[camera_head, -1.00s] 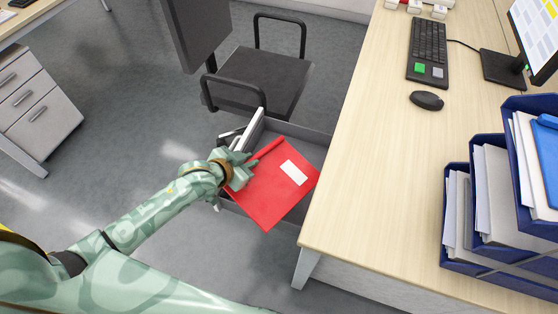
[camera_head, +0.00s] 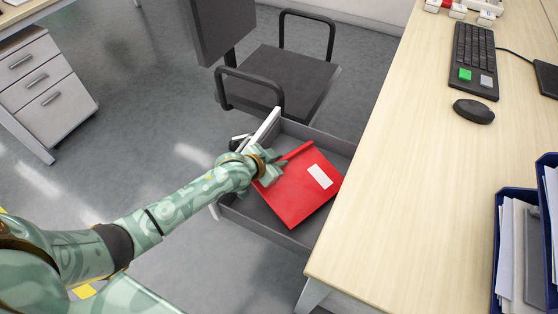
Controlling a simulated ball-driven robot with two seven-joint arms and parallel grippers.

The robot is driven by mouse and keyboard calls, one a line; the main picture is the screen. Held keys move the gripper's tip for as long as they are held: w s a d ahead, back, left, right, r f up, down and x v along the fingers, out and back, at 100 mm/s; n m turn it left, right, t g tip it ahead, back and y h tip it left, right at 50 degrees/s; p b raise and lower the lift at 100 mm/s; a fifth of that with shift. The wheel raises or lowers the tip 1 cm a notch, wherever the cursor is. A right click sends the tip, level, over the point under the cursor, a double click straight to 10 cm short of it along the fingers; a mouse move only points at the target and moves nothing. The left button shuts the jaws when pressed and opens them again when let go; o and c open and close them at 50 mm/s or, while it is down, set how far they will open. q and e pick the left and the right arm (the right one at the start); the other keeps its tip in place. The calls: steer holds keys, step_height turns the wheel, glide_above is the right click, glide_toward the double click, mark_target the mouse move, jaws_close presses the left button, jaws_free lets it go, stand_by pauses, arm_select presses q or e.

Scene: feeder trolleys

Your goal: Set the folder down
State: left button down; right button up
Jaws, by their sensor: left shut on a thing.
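A red folder (camera_head: 297,198) with a white label is at the open drawer (camera_head: 252,211), over its inside and tilted across it. My left gripper (camera_head: 268,168) is shut on the folder's left edge, near the drawer's white front. Whether the folder touches the drawer floor I cannot tell. My right gripper is not in view.
The desk (camera_head: 400,170) stands right of the drawer, with a keyboard (camera_head: 474,60), a mouse (camera_head: 474,110) and blue letter trays (camera_head: 497,240). A dark chair (camera_head: 280,75) stands just behind the drawer. A drawer cabinet (camera_head: 45,90) is at the far left.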

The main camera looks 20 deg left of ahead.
arm_select(q)
steer(key=shift+f, duration=0.15)
steer(key=c, duration=1.4)
jaws_free()
